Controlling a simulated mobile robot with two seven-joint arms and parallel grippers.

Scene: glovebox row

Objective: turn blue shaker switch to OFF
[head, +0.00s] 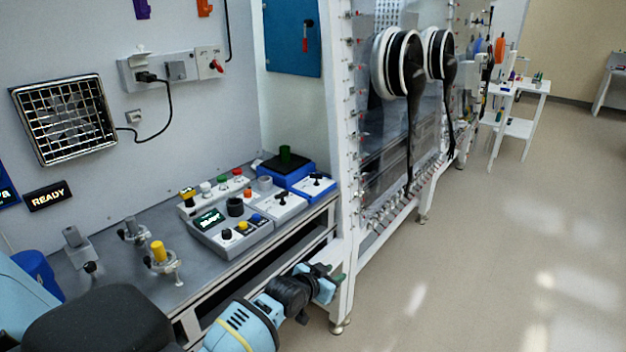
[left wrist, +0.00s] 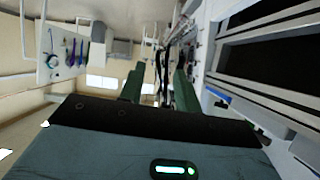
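The blue shaker (head: 299,177) stands at the far right end of the grey bench, with a black platform and a green vessel on top. In front of it is a pale box with a black lever switch (head: 316,181); a similar box with a black lever (head: 282,195) is beside it to the left. The lettering and lever positions are too small to read. My left gripper (head: 335,283) is below and in front of the bench edge, away from the shaker and switches. Its green fingers (left wrist: 159,88) are apart with nothing held between them. My right gripper is not in view.
A control panel (head: 232,238) with knobs, buttons and a lit display sits on the bench. Clamp-like fixtures (head: 160,255) stand farther left. The glovebox frame (head: 346,130) rises just right of the shaker. The floor (head: 480,270) on the right is clear.

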